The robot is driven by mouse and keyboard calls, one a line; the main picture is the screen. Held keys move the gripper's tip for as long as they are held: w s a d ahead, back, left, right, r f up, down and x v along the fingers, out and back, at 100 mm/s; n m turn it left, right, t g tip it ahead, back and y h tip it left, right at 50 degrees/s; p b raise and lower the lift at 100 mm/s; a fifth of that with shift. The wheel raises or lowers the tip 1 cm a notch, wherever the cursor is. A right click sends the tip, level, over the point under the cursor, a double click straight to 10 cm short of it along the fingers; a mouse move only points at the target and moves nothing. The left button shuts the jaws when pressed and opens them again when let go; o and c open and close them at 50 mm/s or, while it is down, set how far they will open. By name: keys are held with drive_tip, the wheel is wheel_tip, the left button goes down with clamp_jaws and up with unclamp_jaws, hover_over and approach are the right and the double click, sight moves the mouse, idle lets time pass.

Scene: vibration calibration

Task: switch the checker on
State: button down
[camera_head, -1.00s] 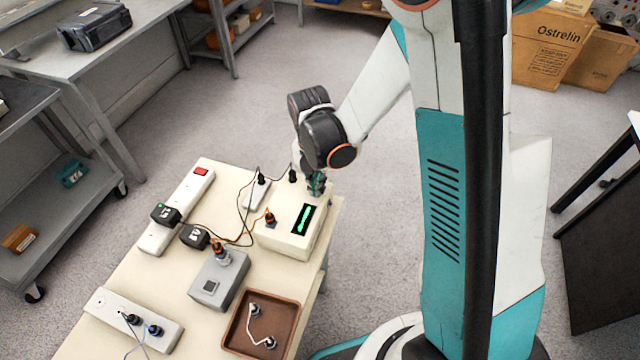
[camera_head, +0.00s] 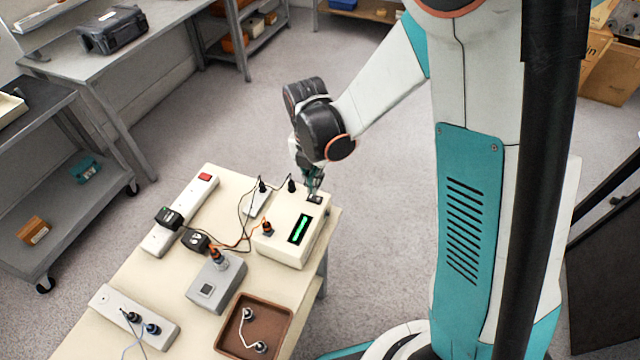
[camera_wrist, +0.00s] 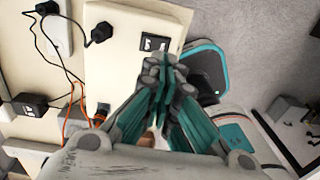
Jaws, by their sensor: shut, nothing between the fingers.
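The checker (camera_head: 275,248) is a cream box on the table with a lit green display (camera_head: 300,229) on its top. A small dark rocker switch (camera_head: 315,199) is at the far right corner of its top. The switch also shows in the wrist view (camera_wrist: 155,43), just beyond my fingertips. My gripper (camera_head: 312,188) is shut and empty, just above and beside the switch. In the wrist view its teal fingers (camera_wrist: 165,72) are together over the checker's top (camera_wrist: 115,65). I cannot tell whether they touch it. The display is hidden in the wrist view.
A white power strip (camera_head: 160,238) with a red switch and black adapters lies on the left. A grey box (camera_head: 213,283), a brown tray (camera_head: 225,340) and another strip (camera_head: 105,300) are nearer. Cables run to the checker. Floor is clear beyond the table.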

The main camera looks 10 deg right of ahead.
wheel_tip(320, 180, up, 8)
drive_tip(key=p, duration=0.2)
drive_tip(key=shift+s+d+r, duration=0.15)
drive_tip(key=shift+s+d, duration=0.05)
drive_tip(key=shift+s, duration=0.1)
drive_tip(key=s+d+r+m+t, duration=0.3)
drive_tip(key=s+r+m, duration=0.4)
drive_tip(key=m, duration=0.7)
drive_tip(key=s+d+r+m+t, duration=0.4)
drive_tip(key=s+r+m, duration=0.3)
drive_tip(key=m, duration=0.7)
drive_tip(key=shift+s+r+m, duration=0.2)
drive_tip(key=shift+s+m, duration=0.05)
drive_tip(key=shift+m, duration=0.15)
